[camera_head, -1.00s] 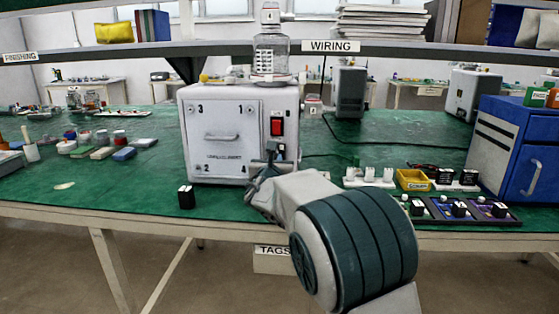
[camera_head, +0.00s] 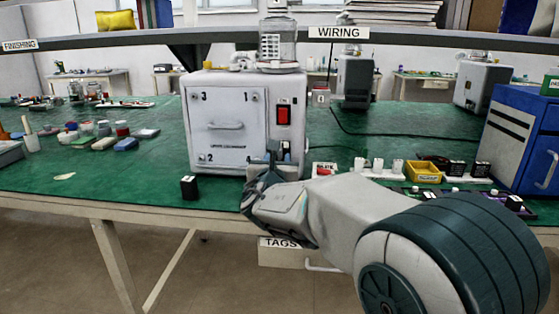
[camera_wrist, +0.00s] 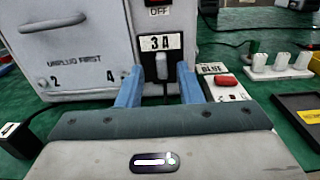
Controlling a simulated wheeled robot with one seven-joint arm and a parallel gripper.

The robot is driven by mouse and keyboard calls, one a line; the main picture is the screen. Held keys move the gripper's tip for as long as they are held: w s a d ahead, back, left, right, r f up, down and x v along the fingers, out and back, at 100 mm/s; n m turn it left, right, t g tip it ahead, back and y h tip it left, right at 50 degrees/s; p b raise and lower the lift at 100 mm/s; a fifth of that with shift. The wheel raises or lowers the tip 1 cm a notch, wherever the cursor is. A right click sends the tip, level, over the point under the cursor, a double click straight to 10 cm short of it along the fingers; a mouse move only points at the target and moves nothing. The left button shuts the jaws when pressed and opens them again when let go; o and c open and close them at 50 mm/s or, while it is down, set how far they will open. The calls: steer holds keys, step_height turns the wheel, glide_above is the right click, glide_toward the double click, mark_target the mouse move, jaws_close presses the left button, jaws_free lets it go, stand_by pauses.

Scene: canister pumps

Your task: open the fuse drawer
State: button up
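A white pump housing (camera_head: 210,155) stands on the green bench, with a panel (camera_wrist: 75,45) that has a handle, corner screws and the words "UNPLUG FIRST". Right of the panel are a red switch (camera_head: 283,116) marked OFF and a plate labelled "3 A" (camera_wrist: 152,42). A grey upright piece (camera_wrist: 161,66) stands out at this plate, with a dark cord-like strip below it; I cannot tell whether it is a plug or the fuse drawer. My gripper (camera_wrist: 158,78) is open, its blue fingers left and right of the grey piece. Contact is not visible.
A red-buttoned block (camera_wrist: 226,86) and white sockets (camera_wrist: 280,66) lie right of my gripper. A black block (camera_head: 189,188) stands at the bench's front edge. A yellow bin (camera_head: 423,172) and blue cabinet (camera_head: 515,140) are further right.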

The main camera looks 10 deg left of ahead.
steer(key=shift+d, duration=0.1)
steer(key=shift+s+d+r, duration=0.1)
steer(key=shift+s, duration=0.4)
steer(key=s+d+p, duration=0.1)
steer(key=s, duration=1.1)
steer(key=shift+s+d+p, duration=0.25)
steer(key=shift+s+p, duration=0.05)
steer(key=shift+p, duration=0.05)
steer(key=s+d+r+m+g+h+p, duration=0.2)
steer(key=d+m+g+h+p, duration=0.4)
steer(key=d+m, duration=0.6)
steer(key=s+d+r+m+g+h+p, duration=0.25)
steer(key=d+m+p, duration=0.5)
steer(key=d, duration=0.75)
steer(key=s+d+r+m+g+y+p, duration=0.1)
steer(key=s+r+m+g+y+p, duration=0.2)
steer(key=s+m+p, duration=0.3)
steer(key=s+d+r+m+g+y+p, duration=0.2)
steer(key=s+m+p, duration=0.5)
steer(key=m, duration=0.5)
steer(key=shift+s+d+r+g+y, duration=0.2)
steer(key=shift+s+r+g+y, duration=0.45)
steer(key=shift+g, duration=0.1)
